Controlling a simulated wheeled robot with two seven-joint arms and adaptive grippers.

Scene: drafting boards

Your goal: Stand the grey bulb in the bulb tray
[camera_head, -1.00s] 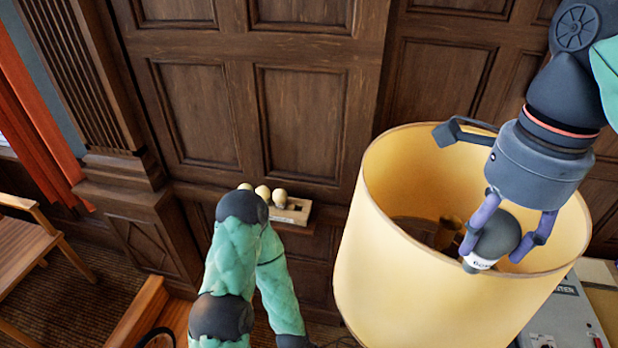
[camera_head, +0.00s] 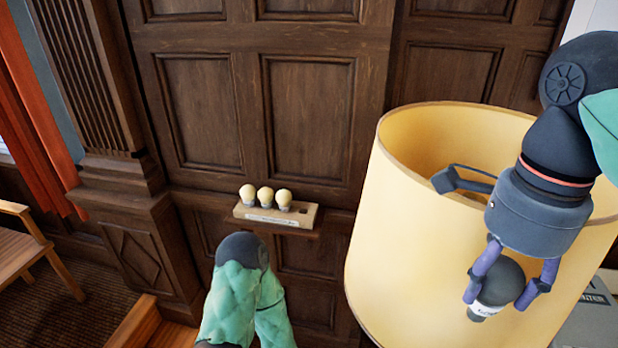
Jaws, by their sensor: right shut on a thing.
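The grey bulb (camera_head: 502,283) is held in my right gripper (camera_head: 509,285), whose purple fingers are shut on its dark globe. Its white base with some lettering points down and left. The gripper and bulb are in front of the lampshade's near wall in the picture. The bulb tray (camera_head: 297,216) is a pale wooden block on a small ledge against the panelled wall. Several cream bulbs (camera_head: 265,196) stand in it, and a dark empty spot shows at its right end. My left arm comes up from the bottom, and its gripper is not in view.
A large cream lampshade (camera_head: 420,240), open at the top, stands between the tray and my right gripper. A wooden chair (camera_head: 30,245) is at the left. A grey case (camera_head: 585,312) is partly hidden at the lower right.

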